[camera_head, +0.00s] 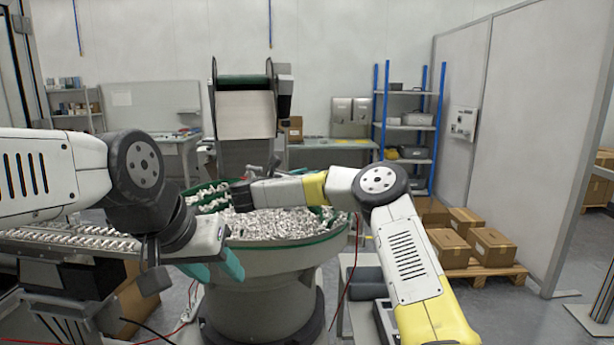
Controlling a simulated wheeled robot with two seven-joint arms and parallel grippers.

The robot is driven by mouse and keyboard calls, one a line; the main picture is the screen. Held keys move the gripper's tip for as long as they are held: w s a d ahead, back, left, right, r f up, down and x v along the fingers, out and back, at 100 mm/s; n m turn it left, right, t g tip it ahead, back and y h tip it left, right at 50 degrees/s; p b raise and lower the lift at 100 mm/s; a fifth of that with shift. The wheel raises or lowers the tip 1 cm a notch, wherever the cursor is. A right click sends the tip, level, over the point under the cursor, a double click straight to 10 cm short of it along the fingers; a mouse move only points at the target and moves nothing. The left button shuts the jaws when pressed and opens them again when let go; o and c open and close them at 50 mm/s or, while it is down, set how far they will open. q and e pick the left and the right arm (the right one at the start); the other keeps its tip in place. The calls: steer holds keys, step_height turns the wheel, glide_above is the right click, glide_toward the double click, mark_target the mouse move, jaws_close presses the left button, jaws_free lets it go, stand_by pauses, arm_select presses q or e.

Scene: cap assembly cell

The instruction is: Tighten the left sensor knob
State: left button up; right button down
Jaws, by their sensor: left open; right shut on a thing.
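My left gripper (213,268) has teal fingers. It is open and empty, pointing down in front of the bowl's left side. My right arm reaches in from the lower right and bends left across the bowl. My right gripper (241,194) is at the far end of that arm, small and dark above the bowl's far left part. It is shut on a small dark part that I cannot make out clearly. Dark bracket-like parts (262,170) show just behind it. I cannot pick out the left sensor knob with certainty.
A large round feeder bowl (270,259) with a green rim holds many small metallic caps (275,224). A rail with caps (65,237) runs at the left. A hopper (246,115) stands behind. Cartons (447,248) sit on a pallet at right.

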steer(key=shift+m+g+h, duration=2.1)
steer(key=shift+m+g, duration=0.1)
steer(key=shift+g, duration=0.5)
steer(key=shift+m+g+h, duration=0.3)
steer(key=shift+g, duration=0.1)
steer(key=c, duration=1)
jaws_free()
steer(key=shift+d+n+t+y, duration=0.1)
steer(key=shift+n+t+y, duration=0.35)
steer(key=shift+t, duration=0.25)
